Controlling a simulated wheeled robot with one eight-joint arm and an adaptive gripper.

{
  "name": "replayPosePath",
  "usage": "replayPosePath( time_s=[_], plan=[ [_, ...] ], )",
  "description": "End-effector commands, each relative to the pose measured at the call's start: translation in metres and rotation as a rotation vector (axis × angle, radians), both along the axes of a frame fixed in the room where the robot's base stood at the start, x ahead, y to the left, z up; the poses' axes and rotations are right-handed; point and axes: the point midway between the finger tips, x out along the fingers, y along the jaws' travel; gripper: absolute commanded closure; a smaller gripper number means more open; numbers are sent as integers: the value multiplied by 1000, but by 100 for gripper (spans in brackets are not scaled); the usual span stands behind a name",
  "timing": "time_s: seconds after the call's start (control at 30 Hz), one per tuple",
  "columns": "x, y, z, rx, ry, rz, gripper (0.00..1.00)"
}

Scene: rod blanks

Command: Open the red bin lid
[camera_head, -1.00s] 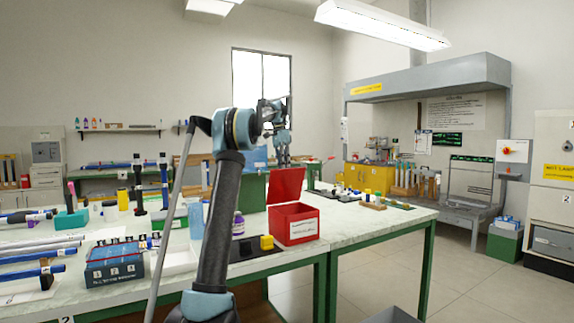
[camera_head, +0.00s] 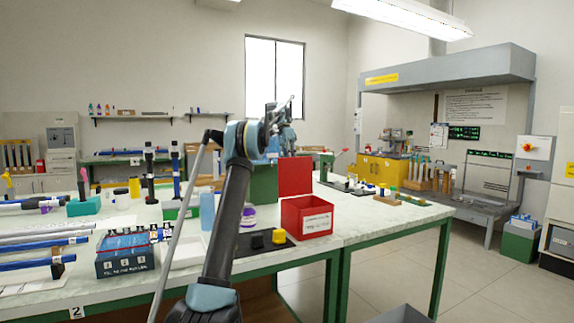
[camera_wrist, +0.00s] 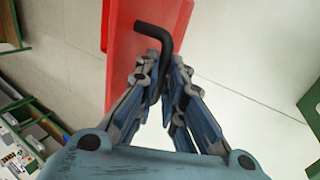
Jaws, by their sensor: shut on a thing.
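The red bin (camera_head: 306,221) stands on the workbench right of centre in the head view, with a white label on its front. Its red lid (camera_head: 295,177) stands raised, near upright, at the bin's back edge, and the bin's top is uncovered. In the wrist view my gripper (camera_wrist: 165,73) is shut on a black bent rod (camera_wrist: 163,33), whose hooked end sticks out past the fingertips. A red panel (camera_wrist: 125,50) lies behind the rod there; whether they touch I cannot tell. In the head view my fingers are too small to make out.
A black mat with a yellow block (camera_head: 279,237) lies left of the bin. A purple-labelled jar (camera_head: 248,217) and a blue bottle (camera_head: 207,210) stand near my arm. A blue box (camera_head: 124,254) and several rods lie at left. Open floor lies right of the bench.

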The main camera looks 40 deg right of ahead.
Motion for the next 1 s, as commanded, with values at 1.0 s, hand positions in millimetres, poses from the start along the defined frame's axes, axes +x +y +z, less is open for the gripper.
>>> replayPosePath(
  time_s=[1.0],
  plan=[
    [-15, 6, 8, -18, -79, 2, 70]
  ],
)
